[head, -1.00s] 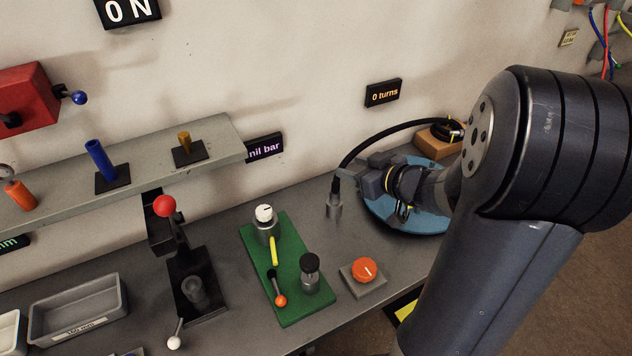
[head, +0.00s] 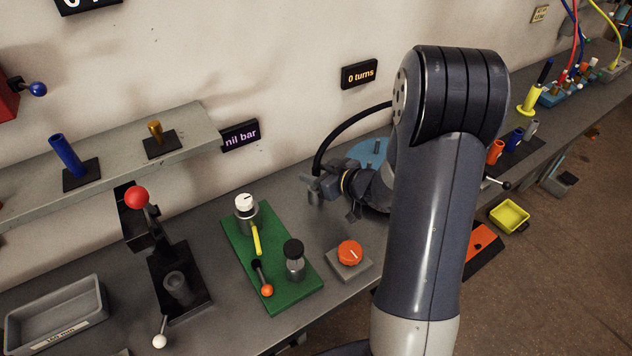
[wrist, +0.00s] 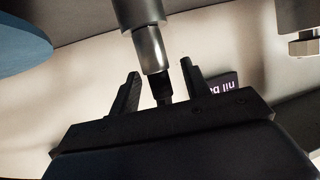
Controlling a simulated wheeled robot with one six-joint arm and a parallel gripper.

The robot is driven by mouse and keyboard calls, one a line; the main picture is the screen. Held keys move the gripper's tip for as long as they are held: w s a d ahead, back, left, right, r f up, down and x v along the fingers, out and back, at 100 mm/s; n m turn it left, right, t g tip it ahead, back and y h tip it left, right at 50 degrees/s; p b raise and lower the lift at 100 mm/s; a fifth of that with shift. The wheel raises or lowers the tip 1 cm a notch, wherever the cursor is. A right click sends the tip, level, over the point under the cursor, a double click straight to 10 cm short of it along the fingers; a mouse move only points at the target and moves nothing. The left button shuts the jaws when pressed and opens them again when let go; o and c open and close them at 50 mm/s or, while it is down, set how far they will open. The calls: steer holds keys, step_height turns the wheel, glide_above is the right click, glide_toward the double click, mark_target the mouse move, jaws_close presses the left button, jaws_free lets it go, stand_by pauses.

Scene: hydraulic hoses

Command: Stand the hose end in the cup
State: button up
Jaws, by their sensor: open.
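The black hose (head: 345,123) arcs from behind my arm down to my gripper (head: 318,184) in the head view. In the wrist view its bright metal end fitting (wrist: 151,50), with a black sleeve (wrist: 162,88), is in line with a wider dark grey cylinder (wrist: 138,12), apparently the cup. The fitting seems to sit in the cup's mouth, upright. My gripper, also in the wrist view (wrist: 160,68), is open, with one finger on each side of the sleeve and visible gaps. In the head view my gripper mostly hides the hose end and cup (head: 315,198).
A green plate (head: 272,268) with knobs and levers lies left of my gripper, and an orange knob (head: 350,253) stands in front. A blue round plate (head: 370,153) is behind my gripper. A grey shelf (head: 205,130) and the nil bar display (head: 240,136) are at the left.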

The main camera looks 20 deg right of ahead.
steer(key=shift+x, duration=1)
steer(key=shift+c, duration=0.2)
jaws_close()
